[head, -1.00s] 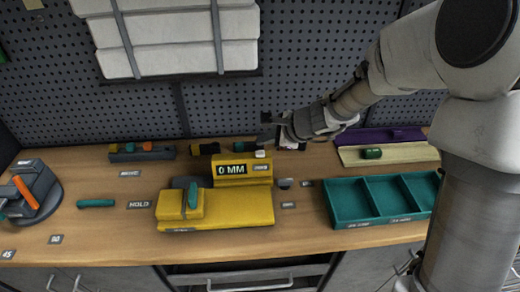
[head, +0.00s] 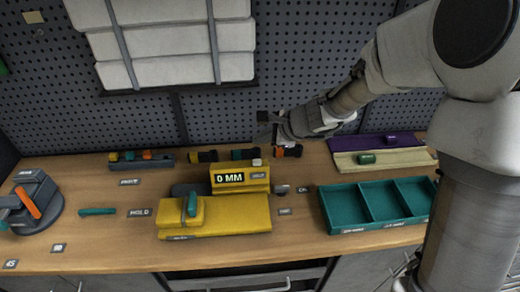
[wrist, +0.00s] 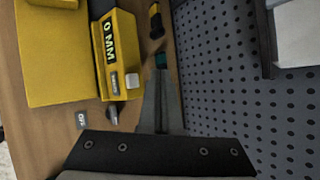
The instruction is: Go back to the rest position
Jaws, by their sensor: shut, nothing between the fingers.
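My gripper (head: 274,140) is in the head view at the back of the bench, in front of the pegboard, to the right of and behind the yellow gauge. Its fingers (wrist: 160,88) are together in the wrist view, with nothing seen between them. The yellow gauge (head: 256,181) reads 0 MM and stands behind a yellow block (head: 238,218) with a teal handle. The gauge also shows in the wrist view (wrist: 124,38).
A row of dark, teal and orange pieces (head: 238,154) lies behind the gauge, near my fingers. A teal compartment tray (head: 344,228) and purple and cream strips stand right. A swivel device (head: 40,200) stands far left. White panels (head: 165,50) hang above.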

